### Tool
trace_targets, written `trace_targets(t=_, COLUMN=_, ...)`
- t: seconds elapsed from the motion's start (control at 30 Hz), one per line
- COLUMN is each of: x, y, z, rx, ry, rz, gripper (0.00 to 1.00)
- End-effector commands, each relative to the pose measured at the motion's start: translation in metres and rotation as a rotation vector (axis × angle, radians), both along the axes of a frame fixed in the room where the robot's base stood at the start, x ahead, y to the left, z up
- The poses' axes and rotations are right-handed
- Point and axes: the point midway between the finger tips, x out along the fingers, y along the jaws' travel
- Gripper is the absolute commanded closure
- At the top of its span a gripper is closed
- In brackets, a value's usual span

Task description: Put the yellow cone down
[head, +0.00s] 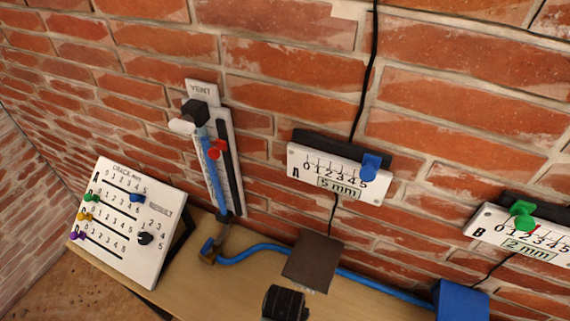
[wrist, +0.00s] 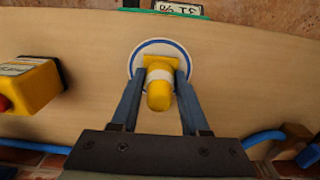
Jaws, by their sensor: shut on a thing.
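The yellow cone (wrist: 159,92), with a pale band around it, is between the two fingers of my gripper (wrist: 160,76) in the wrist view. My gripper is shut on it. A white round disc with a blue ring (wrist: 143,48) lies on the wooden surface behind the cone and the fingertips. The cone overlaps the disc in the picture, but I cannot tell whether it touches it. The cone cannot be made out in the head view.
A yellow box (wrist: 28,88) with a red part stands left in the wrist view. A blue hose (head: 262,247) runs along the wooden bench (head: 225,283). Gauge A (head: 337,175), gauge B (head: 522,234) and the vent panel (head: 226,165) are on the brick wall. A sloped slider board (head: 128,222) stands left.

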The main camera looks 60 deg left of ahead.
Motion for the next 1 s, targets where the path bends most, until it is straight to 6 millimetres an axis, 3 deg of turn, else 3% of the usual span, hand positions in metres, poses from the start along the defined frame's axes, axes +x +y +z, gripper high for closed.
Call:
trace_targets(t=0.17, x=0.000, y=0.000, z=-0.003, rx=0.000, ry=0.000, rz=-0.001, gripper=1.00)
trace_targets(t=0.2, x=0.000, y=0.000, z=-0.002, rx=0.001, ry=-0.001, rz=-0.001, gripper=0.48)
trace_targets(t=0.33, x=0.000, y=0.000, z=-0.002, rx=0.000, ry=0.000, rz=-0.001, gripper=0.25)
trace_targets(t=0.73, x=0.000, y=0.000, z=0.005, rx=0.001, ry=-0.001, rz=0.000, gripper=0.25)
trace_targets(t=1.0, x=0.001, y=0.001, z=0.056, rx=0.003, ry=-0.004, rz=-0.002, gripper=0.25)
